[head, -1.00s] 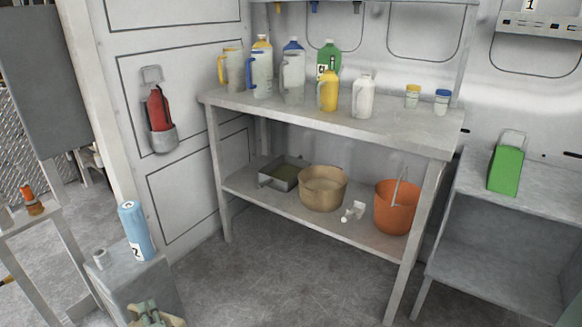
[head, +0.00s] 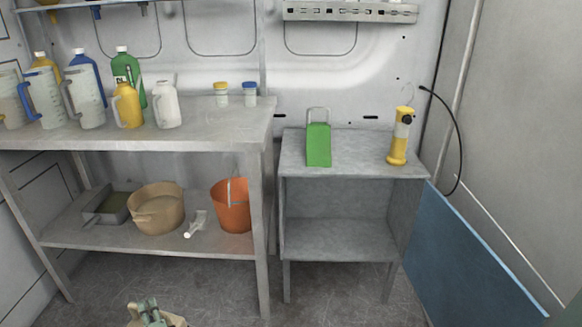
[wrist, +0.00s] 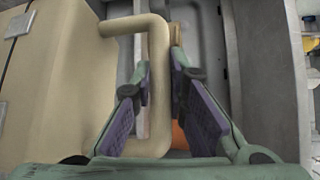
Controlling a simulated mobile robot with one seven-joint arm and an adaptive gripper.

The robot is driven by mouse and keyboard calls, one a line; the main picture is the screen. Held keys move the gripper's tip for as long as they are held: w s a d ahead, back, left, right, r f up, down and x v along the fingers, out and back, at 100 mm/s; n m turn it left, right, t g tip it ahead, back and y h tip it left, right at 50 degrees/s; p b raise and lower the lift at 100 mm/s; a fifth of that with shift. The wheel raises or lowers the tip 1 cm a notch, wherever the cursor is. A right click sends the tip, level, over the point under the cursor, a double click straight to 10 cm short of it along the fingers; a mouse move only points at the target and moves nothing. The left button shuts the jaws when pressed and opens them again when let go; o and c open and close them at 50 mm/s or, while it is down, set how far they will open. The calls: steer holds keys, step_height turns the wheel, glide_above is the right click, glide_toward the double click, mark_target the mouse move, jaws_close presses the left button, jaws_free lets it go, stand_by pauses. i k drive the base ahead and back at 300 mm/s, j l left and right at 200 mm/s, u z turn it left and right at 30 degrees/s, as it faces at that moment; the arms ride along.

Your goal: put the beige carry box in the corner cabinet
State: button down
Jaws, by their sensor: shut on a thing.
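The beige carry box (wrist: 50,95) fills the left side of the wrist view, with its beige bar handle (wrist: 155,40) at the middle. My gripper (wrist: 160,75) is shut on this handle, its purple-lined fingers on either side of it. In the head view only the top of my gripper (head: 150,312) shows at the bottom edge, with a little beige beside it; the rest of the box is out of frame. The corner cabinet (head: 340,240) is the grey open-fronted unit at right of centre, and its inside looks empty.
A green box (head: 318,147) and a yellow flashlight (head: 399,140) stand on the cabinet top. Left of it is a workbench (head: 200,130) with jugs above and an orange bucket (head: 232,205) below. A blue panel (head: 470,265) leans at right. The floor before the cabinet looks clear.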

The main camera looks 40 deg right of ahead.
mark_target(323, 242)
steer(key=z, duration=1.05)
